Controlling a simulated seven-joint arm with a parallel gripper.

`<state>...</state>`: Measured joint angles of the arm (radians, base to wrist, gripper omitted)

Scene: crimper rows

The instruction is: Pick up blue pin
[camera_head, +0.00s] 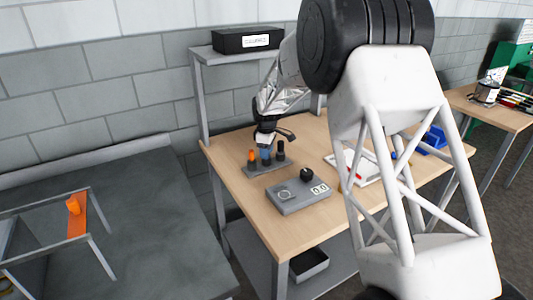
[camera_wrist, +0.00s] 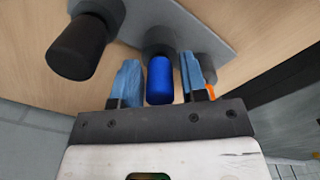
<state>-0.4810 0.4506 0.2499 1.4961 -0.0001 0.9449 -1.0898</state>
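The blue pin (camera_wrist: 159,80) stands in a grey rack (camera_head: 256,172) on the wooden table, between an orange pin (camera_head: 252,157) and a black pin (camera_head: 280,150). In the head view only a little of the blue pin (camera_head: 266,160) shows below my gripper (camera_head: 265,150). In the wrist view my gripper (camera_wrist: 161,70) has its two blue fingers on either side of the blue pin, with narrow gaps on both sides. It is open and holds nothing. The orange pin is mostly hidden behind the right finger.
The black pin (camera_wrist: 78,46) stands close to the left finger. A grey device (camera_head: 298,197) with a black knob lies in front of the rack. A white tray (camera_head: 352,168) and blue bins (camera_head: 433,138) lie further right. A shelf post stands left of the arm.

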